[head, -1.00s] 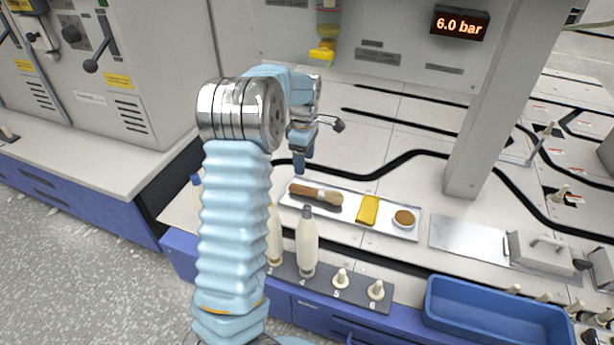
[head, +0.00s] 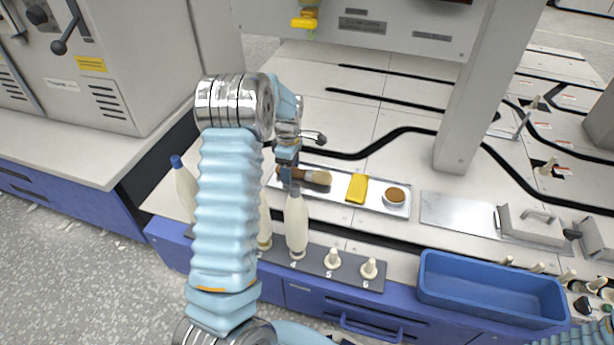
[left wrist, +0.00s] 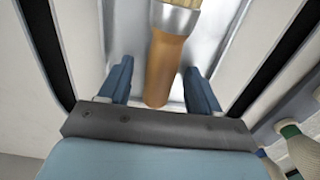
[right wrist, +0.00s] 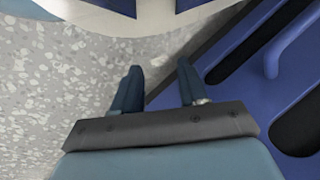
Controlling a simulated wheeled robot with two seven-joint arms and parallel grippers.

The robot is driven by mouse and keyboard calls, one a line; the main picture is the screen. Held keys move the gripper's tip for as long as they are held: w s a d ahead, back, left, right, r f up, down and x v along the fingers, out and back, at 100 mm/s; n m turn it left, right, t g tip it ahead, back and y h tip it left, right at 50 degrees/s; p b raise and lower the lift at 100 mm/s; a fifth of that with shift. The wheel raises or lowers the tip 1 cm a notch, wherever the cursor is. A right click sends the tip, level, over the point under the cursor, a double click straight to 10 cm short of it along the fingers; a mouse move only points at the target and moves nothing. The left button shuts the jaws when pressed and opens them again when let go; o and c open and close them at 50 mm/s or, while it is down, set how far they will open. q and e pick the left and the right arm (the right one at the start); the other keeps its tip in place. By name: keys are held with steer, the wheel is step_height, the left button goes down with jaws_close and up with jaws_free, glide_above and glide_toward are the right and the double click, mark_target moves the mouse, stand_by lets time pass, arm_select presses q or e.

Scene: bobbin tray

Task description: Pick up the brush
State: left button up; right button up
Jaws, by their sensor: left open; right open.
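The brush lies on a silver tray (head: 333,188), with its bristles (head: 319,178) toward the right and its brown handle partly hidden behind my left gripper (head: 288,172) in the head view. In the left wrist view, the brush's wooden handle (left wrist: 163,70) lies between the two open fingers of my left gripper (left wrist: 160,85). Whether the fingers touch the handle I cannot tell. My right gripper (right wrist: 157,90) is open and empty, over the speckled floor beside the blue bench front.
The tray also holds a yellow block (head: 357,188) and a round brown-topped dish (head: 395,196). Bobbins (head: 297,225) stand on a dark peg strip (head: 310,264) in front. A blue bin (head: 490,285) is at right. A grey column (head: 470,110) rises behind the tray.

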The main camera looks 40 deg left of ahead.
arm_select(q)
steer(key=shift+c, duration=0.3)
steer(key=c, duration=1.1)
steer(key=shift+o, duration=0.2)
steer(key=shift+r, duration=0.2)
